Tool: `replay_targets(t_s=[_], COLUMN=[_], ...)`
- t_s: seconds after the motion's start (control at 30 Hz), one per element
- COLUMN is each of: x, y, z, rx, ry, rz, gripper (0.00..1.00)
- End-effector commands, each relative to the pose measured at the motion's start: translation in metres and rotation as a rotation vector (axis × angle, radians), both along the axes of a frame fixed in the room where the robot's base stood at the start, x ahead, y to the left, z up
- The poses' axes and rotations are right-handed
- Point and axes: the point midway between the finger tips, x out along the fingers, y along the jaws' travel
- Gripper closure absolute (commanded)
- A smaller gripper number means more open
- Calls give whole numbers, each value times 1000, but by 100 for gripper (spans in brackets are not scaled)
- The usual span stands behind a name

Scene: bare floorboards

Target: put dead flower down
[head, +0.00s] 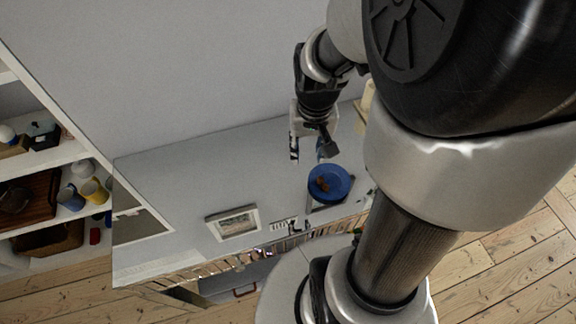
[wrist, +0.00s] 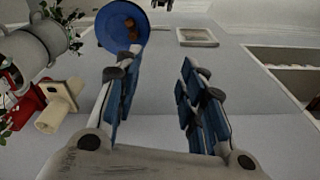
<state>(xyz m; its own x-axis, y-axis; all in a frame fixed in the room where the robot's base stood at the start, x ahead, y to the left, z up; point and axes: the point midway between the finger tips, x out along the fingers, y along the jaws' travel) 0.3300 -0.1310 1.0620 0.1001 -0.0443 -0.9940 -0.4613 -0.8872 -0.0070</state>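My gripper (head: 309,153) hangs over the grey surface, near the blue plate. In the wrist view my gripper (wrist: 157,78) has its two blue-padded fingers wide apart, with nothing between them. A few small brown pieces (head: 321,184) lie on the blue plate (head: 341,192). The brown pieces (wrist: 130,27) and the plate (wrist: 109,33) also show at the top of the wrist view, beyond the left finger. I cannot tell whether the brown pieces are the dead flower. No other dead flower is clear to see.
A picture frame (head: 233,223) lies on the grey surface left of the plate. In the wrist view a pale pot (wrist: 28,50) with green leaves and a cream object (wrist: 58,105) stand at left. A shelf with cups (head: 92,190) is at far left. The surface's left part is clear.

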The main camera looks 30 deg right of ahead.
Motion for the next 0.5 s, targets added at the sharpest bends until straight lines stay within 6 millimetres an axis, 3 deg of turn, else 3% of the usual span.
replay_targets(t_s=[0.03,0.2,0.33,0.5], x=[-2,-26,-52,-79], y=[19,71,102,124], z=[25,83,111,128], rx=[-17,-52,-69,-78], ry=[-41,-141,-211,-271], rz=[59,230,346,442], gripper=[63,63,63,63])
